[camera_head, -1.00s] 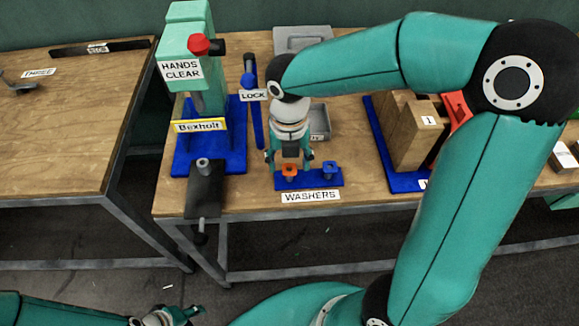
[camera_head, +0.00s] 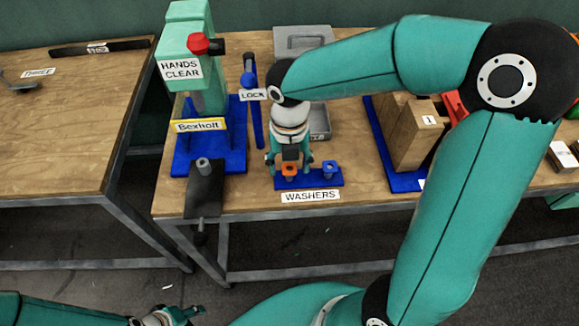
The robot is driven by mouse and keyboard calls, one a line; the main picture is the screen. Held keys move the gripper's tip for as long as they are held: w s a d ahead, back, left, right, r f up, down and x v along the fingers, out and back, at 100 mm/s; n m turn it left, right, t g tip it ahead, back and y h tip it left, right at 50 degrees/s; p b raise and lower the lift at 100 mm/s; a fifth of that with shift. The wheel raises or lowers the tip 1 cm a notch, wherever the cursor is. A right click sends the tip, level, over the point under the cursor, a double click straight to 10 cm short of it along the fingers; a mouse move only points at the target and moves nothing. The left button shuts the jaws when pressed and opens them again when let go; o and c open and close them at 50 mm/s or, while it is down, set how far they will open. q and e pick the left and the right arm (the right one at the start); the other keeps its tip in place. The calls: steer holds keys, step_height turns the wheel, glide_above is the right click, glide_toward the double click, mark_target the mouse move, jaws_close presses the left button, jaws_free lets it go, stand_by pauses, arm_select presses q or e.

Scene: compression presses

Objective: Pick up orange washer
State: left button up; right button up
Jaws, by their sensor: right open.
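The orange washer (camera_head: 290,170) sits at the left of a small blue stand (camera_head: 312,182) near the table's front edge, above the WASHERS label (camera_head: 310,196). A blue washer (camera_head: 329,167) sits at the right of the same stand. My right gripper (camera_head: 290,166) points down over the stand, its fingers spread to either side of the orange washer. I cannot tell whether the fingertips touch it. My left gripper (camera_head: 182,315) is low at the bottom edge, away from the table, and its jaws are too small and cut off to judge.
A green press (camera_head: 200,90) with a red knob stands on a blue base left of my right gripper. A blue lever (camera_head: 249,80) marked LOCK is behind. Wooden blocks (camera_head: 415,135) stand on a blue base to the right. A grey tray (camera_head: 318,122) lies behind the gripper.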

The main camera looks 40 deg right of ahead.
steer(key=c, duration=0.8)
